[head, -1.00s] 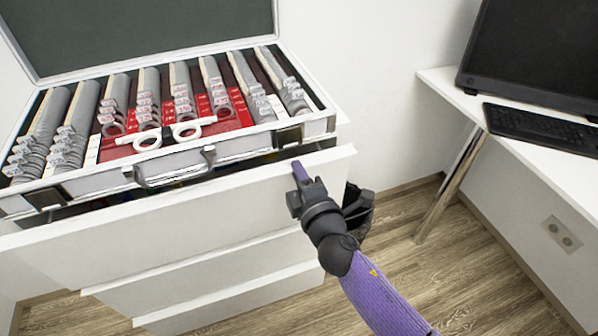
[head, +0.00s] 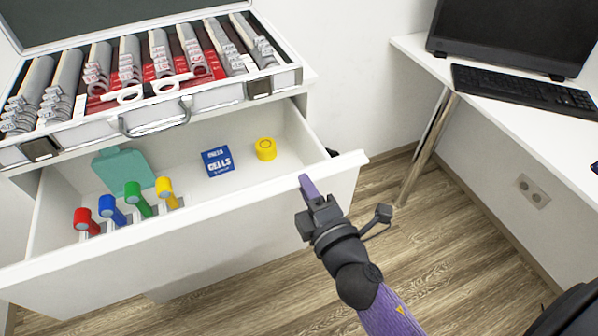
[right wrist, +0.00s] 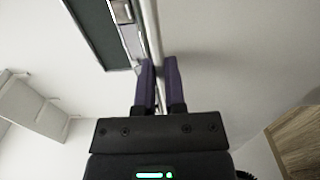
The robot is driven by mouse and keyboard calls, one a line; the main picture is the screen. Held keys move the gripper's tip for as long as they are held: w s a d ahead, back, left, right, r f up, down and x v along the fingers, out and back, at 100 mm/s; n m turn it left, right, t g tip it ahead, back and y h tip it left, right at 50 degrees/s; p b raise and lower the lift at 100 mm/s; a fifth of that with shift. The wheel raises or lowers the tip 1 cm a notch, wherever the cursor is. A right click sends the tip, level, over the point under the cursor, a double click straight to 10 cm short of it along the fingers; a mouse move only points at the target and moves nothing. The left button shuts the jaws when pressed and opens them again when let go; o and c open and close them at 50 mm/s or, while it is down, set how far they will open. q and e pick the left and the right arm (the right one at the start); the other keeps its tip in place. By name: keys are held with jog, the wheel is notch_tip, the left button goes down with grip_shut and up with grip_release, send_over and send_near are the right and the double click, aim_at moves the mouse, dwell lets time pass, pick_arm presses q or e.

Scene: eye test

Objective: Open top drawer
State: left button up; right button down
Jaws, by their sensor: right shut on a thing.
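The top drawer (head: 200,240) of the white cabinet is pulled far out, and its inside shows. My right gripper (head: 306,187) is at the right part of the drawer's front panel, with a purple finger over the top edge. In the right wrist view both purple fingers (right wrist: 159,78) are close together on the panel's edge. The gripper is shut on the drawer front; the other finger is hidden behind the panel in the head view. My left gripper is in neither view.
An open lens case (head: 215,97) with trial glasses stands on the cabinet. In the drawer lie a teal item (head: 123,172), a blue box (head: 217,161), a yellow round item (head: 265,149) and several coloured-handled tools. A desk (head: 500,125) with keyboard and monitor stands right; floor shows between.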

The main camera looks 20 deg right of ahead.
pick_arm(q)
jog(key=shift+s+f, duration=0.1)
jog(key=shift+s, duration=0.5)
pick_arm(e)
jog(key=shift+s, duration=1.05)
jog(key=c, duration=0.7)
grip_release()
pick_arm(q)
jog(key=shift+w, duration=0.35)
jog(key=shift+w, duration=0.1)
